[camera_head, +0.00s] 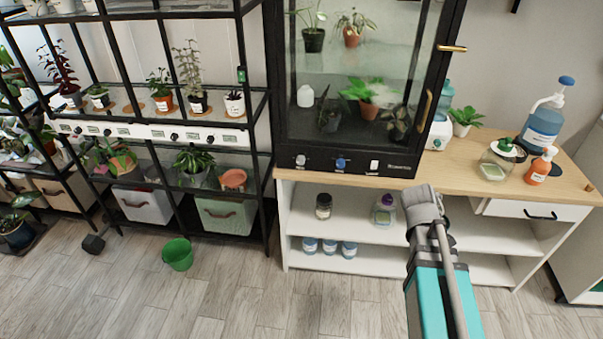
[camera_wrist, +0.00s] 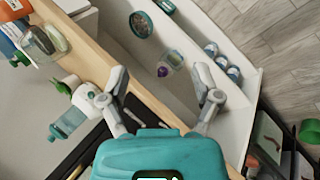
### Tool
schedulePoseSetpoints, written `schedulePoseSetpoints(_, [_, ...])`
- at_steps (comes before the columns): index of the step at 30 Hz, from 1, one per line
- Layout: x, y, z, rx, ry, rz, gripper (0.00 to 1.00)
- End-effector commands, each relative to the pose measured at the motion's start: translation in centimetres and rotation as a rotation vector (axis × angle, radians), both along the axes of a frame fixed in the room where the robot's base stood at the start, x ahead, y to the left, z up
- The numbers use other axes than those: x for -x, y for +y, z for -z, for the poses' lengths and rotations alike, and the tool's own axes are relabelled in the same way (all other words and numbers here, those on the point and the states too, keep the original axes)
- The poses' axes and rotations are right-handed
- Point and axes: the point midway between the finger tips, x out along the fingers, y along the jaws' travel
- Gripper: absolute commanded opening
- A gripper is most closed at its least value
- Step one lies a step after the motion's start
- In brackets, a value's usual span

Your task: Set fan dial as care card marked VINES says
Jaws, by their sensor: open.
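A white strip (camera_head: 150,133) on the rack at left carries several small dark knobs and labels. I cannot read which knob is the fan dial, nor find the word VINES on any card. My gripper (camera_wrist: 160,84) is open and empty in the wrist view, with its fingers spread above the white shelf unit. In the head view my arm's end covers part of the worktop edge.
The wooden worktop (camera_head: 470,170) holds a blue pump bottle (camera_head: 541,128), an orange bottle (camera_head: 540,168) and a glass jar (camera_head: 500,160). Below, a purple-capped bottle (camera_head: 384,210) and a dark jar (camera_head: 323,206) stand on the shelf. A green bucket (camera_head: 177,254) stands on open floor.

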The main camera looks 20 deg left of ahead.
Motion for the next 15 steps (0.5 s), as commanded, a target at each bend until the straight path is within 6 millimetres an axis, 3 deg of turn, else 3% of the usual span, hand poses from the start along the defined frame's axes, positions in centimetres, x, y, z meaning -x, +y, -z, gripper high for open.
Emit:
schedulePoseSetpoints(1, [-1.4,1.4,1.5,0.065,-0.024,-0.089,0.81])
schedulePoseSetpoints(6, [-4.8,5.8,2.3,0.308,-0.096,-0.386,0.81])
schedulePoseSetpoints(11, [-7.4,11.0,2.7,0.561,-0.158,-0.655,0.81])
schedulePoseSetpoints(15, [-8.9,16.5,3.0,0.799,-0.209,-0.879,0.81])
